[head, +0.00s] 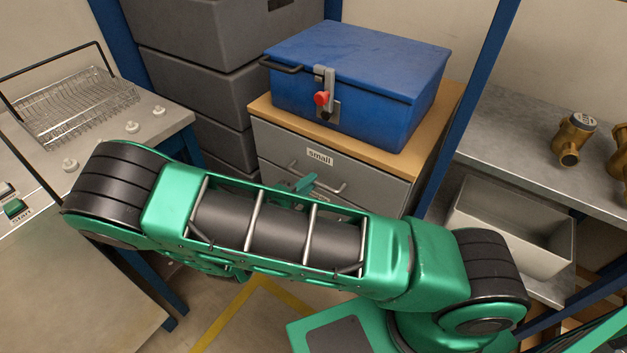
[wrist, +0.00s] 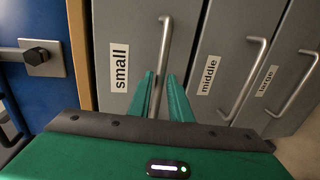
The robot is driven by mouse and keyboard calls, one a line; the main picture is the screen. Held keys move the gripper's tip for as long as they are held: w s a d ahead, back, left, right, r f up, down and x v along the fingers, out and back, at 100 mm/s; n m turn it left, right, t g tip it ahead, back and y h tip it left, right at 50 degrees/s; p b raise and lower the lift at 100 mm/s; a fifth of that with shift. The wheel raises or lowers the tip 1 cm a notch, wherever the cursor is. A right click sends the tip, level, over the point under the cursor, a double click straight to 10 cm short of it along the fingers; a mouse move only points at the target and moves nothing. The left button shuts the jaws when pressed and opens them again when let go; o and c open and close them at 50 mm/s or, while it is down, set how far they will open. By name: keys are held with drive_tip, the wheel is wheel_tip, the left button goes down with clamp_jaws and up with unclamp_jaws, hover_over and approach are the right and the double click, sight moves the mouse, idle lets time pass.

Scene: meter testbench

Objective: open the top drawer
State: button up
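The top drawer (head: 277,144), labelled "small", is in a grey cabinet under a wooden top, and it looks shut. It also shows in the wrist view (wrist: 120,30), turned on its side. Its bar handle (wrist: 164,45) runs down between the two green fingers of my gripper (wrist: 161,88). The fingers are apart, one on each side of the handle, with a gap visible. Whether either finger touches the bar is not clear. In the head view my gripper (head: 305,183) is at the drawer front, mostly hidden behind my arm.
A blue box (head: 355,75) with a latch and red knob stands on the cabinet. The middle drawer (wrist: 225,40) and large drawer (wrist: 290,50) have similar handles. Grey crates (head: 200,45) stack at left. A blue post and a shelf with a white bin (head: 510,235) are at right.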

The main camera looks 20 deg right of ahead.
drive_tip(key=shift+x, duration=1.3)
drive_tip(key=shift+c, duration=0.3)
clamp_jaws()
drive_tip(key=shift+d, duration=0.1)
drive_tip(key=shift+s, duration=0.1)
